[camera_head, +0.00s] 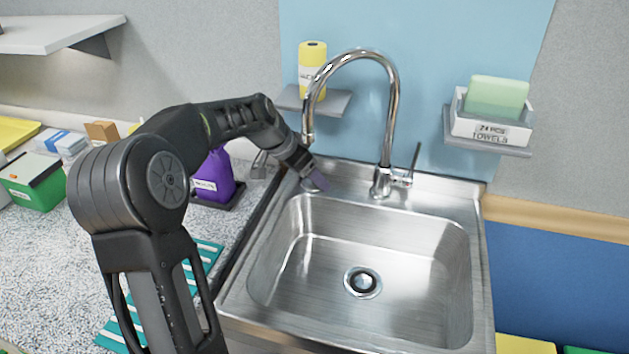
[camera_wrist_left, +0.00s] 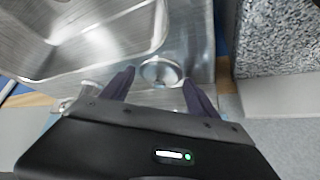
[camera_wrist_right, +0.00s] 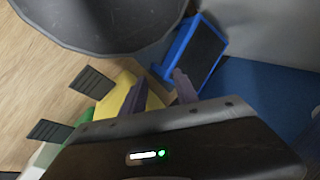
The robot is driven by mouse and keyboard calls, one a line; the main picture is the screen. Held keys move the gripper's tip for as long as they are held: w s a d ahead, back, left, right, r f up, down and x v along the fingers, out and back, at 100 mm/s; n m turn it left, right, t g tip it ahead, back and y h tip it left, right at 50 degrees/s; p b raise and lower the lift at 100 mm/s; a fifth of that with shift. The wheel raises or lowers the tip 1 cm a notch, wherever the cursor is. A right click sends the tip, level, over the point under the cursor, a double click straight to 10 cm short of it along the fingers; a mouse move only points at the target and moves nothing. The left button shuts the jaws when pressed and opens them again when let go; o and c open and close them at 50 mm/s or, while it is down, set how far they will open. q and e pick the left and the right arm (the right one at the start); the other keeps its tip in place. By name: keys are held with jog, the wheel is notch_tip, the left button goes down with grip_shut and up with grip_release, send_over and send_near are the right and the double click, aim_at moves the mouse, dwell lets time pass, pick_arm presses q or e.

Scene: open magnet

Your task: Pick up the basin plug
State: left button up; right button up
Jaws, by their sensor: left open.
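The basin plug (camera_wrist_left: 162,71) looks like a round, shiny metal disc lying on the sink's rim ledge in the left wrist view. My left gripper (camera_wrist_left: 158,75) is open, with one dark finger on each side of the disc; I cannot tell whether they touch it. In the head view my left gripper (camera_head: 318,182) is low at the back left corner of the sink (camera_head: 262,240), and its fingers largely hide the plug. My right gripper (camera_wrist_right: 160,77) is open and empty in the right wrist view, and is outside the head view.
The tall curved faucet (camera_head: 392,110) stands just right of my left gripper. A purple bottle (camera_head: 213,177) is close on the left. The round drain (camera_head: 362,282) sits in the empty basin. A yellow container (camera_head: 312,66) stands on a small shelf above.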

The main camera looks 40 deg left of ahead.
pick_arm(q)
jog(key=c, duration=1)
jog(key=shift+c, duration=0.3)
jog(key=shift+r, duration=0.2)
